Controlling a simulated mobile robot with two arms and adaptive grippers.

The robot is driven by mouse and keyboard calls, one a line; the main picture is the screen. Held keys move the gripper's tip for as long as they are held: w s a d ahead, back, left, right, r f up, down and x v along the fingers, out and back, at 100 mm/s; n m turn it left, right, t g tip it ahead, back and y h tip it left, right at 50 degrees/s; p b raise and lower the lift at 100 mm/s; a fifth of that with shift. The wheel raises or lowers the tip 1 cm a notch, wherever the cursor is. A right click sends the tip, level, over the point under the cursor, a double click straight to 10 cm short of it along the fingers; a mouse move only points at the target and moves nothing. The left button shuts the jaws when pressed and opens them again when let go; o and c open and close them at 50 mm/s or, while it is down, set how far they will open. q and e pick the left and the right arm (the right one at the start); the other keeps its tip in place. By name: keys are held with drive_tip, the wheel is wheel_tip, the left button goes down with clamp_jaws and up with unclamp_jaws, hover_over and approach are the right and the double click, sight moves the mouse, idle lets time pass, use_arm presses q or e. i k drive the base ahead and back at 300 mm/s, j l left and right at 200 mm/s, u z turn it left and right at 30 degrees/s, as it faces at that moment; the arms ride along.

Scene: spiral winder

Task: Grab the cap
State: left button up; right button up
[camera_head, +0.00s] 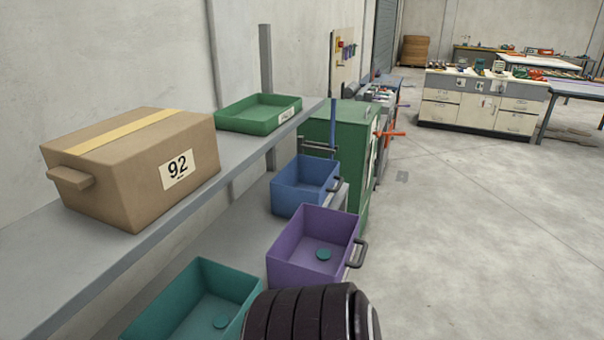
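A small round teal disc, which looks like a cap (323,254), lies flat on the floor of the purple bin (286,245). A second similar teal disc (221,321) lies in the teal bin (165,318) at the bottom of the view; it blends with the bin's colour. I cannot tell which disc the task means. Neither of my grippers shows in the head view. A black ribbed rounded shape at the bottom centre covers part of the teal bin's right side; I cannot tell for sure what it is.
A blue bin (303,187) stands beyond the purple one. A cardboard box (125,170) marked 92 and a green tray (258,113) sit on the upper shelf (40,265). A green cabinet (335,140) stands behind the bins. The floor (480,235) at right is clear.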

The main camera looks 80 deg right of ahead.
sight(323, 254)
drive_tip(key=z, duration=2.8)
